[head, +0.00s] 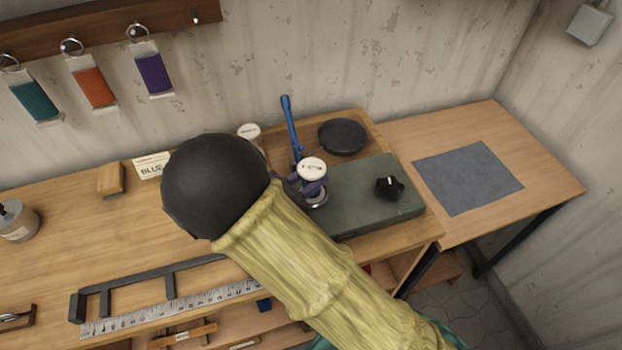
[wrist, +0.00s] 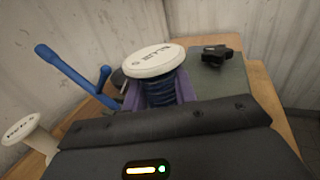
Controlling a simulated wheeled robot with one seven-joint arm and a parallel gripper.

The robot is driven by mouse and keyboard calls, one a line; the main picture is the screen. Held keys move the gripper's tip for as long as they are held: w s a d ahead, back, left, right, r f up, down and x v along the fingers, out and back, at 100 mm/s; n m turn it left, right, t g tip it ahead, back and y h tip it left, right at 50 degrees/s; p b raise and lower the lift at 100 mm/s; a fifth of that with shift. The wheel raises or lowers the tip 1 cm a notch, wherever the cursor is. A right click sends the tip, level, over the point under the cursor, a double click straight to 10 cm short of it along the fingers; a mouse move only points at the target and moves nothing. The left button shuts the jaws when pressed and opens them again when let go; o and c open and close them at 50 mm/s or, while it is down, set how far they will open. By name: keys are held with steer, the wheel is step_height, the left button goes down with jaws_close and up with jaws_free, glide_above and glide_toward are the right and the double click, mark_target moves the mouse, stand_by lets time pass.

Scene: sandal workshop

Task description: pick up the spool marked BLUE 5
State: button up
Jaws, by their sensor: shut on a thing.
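A spool (head: 312,168) with a white top and dark blue thread is between the purple fingers of my gripper (head: 313,187). In the wrist view the spool's top (wrist: 153,60) bears lettering that looks like BLUE; I cannot read a number clearly. The purple fingers of my gripper (wrist: 160,95) are shut on its thread from both sides, and it stands roughly upright. It is over the left end of the green-grey box; I cannot tell whether its base touches anything. My dark wrist housing hides its lower part in the wrist view.
A second white-topped spool (head: 249,131) stands behind my wrist, left of a blue lever (head: 290,125). The green-grey box (head: 350,215) carries a black star knob (head: 389,187). A black round pad (head: 343,136) lies behind. The right table's grey mat (head: 467,178) is clear. A card (head: 152,166) reads BLUE.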

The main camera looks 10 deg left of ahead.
step_height(320, 180, up, 9)
steer(key=shift+r, duration=0.15)
stand_by(0.8)
